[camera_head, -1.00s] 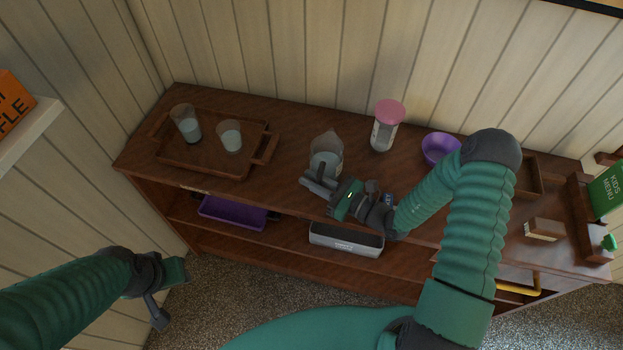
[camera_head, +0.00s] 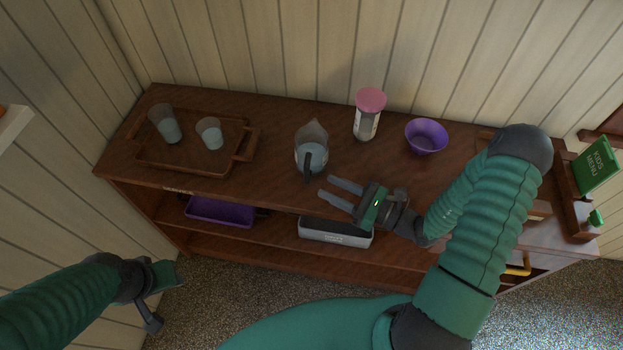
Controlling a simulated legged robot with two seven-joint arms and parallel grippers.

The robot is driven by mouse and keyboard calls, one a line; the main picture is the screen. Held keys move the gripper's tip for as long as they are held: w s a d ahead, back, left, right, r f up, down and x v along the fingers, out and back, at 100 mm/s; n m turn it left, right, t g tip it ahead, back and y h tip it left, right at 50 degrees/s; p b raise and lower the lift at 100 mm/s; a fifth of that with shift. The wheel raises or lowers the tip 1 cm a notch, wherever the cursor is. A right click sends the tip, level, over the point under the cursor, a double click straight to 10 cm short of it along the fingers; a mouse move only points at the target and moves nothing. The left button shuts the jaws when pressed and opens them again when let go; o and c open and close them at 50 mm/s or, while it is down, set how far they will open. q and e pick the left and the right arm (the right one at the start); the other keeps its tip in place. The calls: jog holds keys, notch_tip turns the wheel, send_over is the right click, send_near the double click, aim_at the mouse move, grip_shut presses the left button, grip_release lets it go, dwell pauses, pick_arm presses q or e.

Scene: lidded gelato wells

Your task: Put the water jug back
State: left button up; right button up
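The water jug (camera_head: 311,150) is clear with a dark handle and holds pale water. It stands upright on the wooden counter (camera_head: 262,188), near the middle, with its handle facing me. My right gripper (camera_head: 338,189) is open and empty. Its two fingers point left, just in front and to the right of the jug, apart from the handle. My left gripper (camera_head: 166,298) hangs low at the left, away from the counter. Its fingers are partly hidden, and I cannot tell how far they are apart.
A wooden tray (camera_head: 190,166) with two glasses (camera_head: 165,125) of water is left of the jug. A pink-lidded jar (camera_head: 367,115) and a purple bowl (camera_head: 426,136) stand to the right. A purple bin (camera_head: 220,212) and a grey bin (camera_head: 335,232) sit on the shelf below.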

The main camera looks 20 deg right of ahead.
jog(key=shift+s+d, duration=0.45)
jog(key=shift+s, duration=0.05)
jog(key=shift+s+a, duration=0.2)
jog(key=shift+s, duration=0.05)
jog(key=s+a+n+g+y, duration=0.2)
jog(key=s+a+n+g, duration=0.6)
jog(key=a+n+g, duration=0.25)
jog(key=s+d+f+n+g+h, duration=0.3)
jog(key=s+n+g+h, duration=0.35)
jog(key=n, duration=0.35)
jog(key=w+d+r+n+t+h, duration=0.2)
jog(key=w+r+n+t+h, duration=0.3)
jog(key=w+r+n+h, duration=0.1)
jog(key=shift+w+d+n, duration=0.2)
jog(key=shift+w+n, duration=0.55)
jog(key=shift+n, duration=0.4)
